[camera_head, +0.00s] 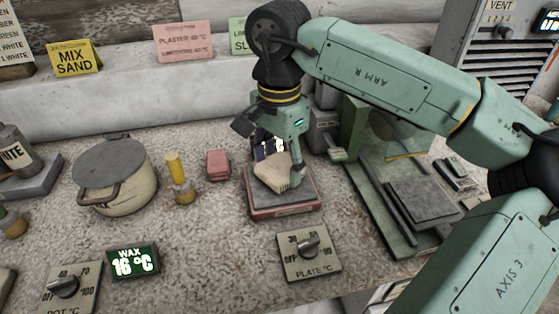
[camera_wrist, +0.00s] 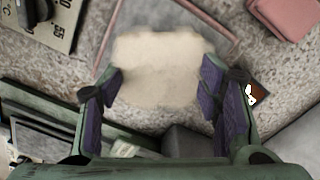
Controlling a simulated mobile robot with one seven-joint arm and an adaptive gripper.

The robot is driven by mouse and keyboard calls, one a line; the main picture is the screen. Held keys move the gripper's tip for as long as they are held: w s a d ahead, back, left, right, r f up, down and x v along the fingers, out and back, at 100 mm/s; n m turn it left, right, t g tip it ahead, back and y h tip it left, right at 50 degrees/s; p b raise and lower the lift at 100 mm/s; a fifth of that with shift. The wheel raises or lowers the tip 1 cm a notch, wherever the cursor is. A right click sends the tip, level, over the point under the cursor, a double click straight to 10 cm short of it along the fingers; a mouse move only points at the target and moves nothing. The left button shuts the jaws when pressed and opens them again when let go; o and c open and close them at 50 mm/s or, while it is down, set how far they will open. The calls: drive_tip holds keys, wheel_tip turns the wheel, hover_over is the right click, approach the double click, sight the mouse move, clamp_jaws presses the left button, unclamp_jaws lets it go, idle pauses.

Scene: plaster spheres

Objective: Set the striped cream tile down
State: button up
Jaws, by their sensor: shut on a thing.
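The cream tile (camera_head: 275,174) is in my gripper (camera_head: 283,160), tilted, over the grey-topped plate with a reddish base (camera_head: 300,200). I cannot tell whether the tile touches the plate. In the wrist view the tile (camera_wrist: 158,62) lies between the two purple-padded fingers of my gripper (camera_wrist: 162,78), which are shut on it. Its face looks plain cream with ragged edges, and I cannot make out stripes. The tile hides part of the plate in both views.
The plate's dial (camera_head: 309,252) is in front. A green-framed stand (camera_head: 372,212) is at the right. Bare counter surrounds the plate's left side.

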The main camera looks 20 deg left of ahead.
drive_tip(key=shift+f+b, duration=0.5)
drive_tip(key=shift+f, duration=0.15)
drive_tip(key=o, duration=1.4)
drive_tip(key=shift+r, duration=0.1)
drive_tip(key=shift+r+p, duration=1.45)
drive_tip(key=shift+r, duration=0.5)
